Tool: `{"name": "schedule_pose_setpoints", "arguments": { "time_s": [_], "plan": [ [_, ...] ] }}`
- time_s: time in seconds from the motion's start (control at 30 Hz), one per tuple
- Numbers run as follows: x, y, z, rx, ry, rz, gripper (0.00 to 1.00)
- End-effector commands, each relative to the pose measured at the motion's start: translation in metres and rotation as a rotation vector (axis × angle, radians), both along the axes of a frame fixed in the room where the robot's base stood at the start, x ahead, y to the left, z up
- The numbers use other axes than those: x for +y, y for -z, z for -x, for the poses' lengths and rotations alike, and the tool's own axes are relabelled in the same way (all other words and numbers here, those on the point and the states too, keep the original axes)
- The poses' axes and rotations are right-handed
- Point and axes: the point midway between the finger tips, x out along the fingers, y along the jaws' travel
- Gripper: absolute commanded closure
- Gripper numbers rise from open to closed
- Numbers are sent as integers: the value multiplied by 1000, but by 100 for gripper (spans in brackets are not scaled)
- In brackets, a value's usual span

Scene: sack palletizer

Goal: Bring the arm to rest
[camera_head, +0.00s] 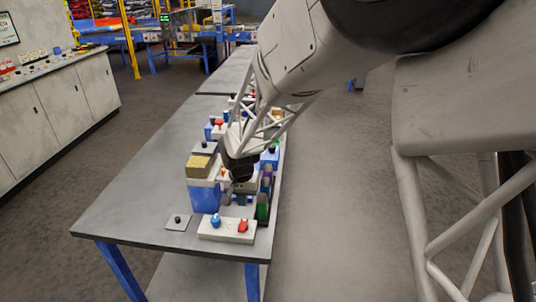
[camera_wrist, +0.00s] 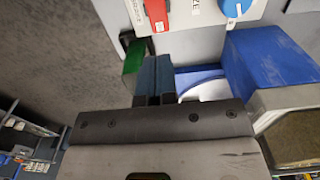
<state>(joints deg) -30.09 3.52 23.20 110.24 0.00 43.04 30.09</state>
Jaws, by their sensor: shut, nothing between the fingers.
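My arm reaches over the grey table (camera_head: 140,200) from the upper right, with its dark gripper (camera_head: 240,188) pointing down among the things near the table's right edge. The wrist view shows the gripper's two fingers (camera_wrist: 155,78) side by side and shut, with nothing between them. A white control panel (camera_head: 215,233) with a blue knob (camera_head: 215,220) and a red switch (camera_head: 243,226) lies just in front of the gripper. The gripper looks apart from the panel. Parts of the things behind the gripper are hidden by it.
A blue box (camera_head: 204,199) with a tan block (camera_head: 199,166) above it stands left of the gripper. A green part (camera_head: 263,209) stands at its right. A small grey plate (camera_head: 178,222) lies front left. The table's left side is clear. Grey cabinets (camera_head: 60,105) stand at the left.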

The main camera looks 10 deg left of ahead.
Motion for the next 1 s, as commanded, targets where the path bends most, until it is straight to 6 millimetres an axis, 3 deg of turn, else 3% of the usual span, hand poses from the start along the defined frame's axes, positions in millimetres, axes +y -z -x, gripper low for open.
{"name": "schedule_pose_setpoints", "arguments": {
  "time_s": [0.17,0.37,0.67,1.0],
  "plan": [
    [-6,-5,1,-3,1,-2,100],
    [-31,-28,6,-16,4,-8,100],
    [-102,-83,32,-50,8,-20,100],
    [-182,-136,79,-94,12,-27,100]
  ]
}}
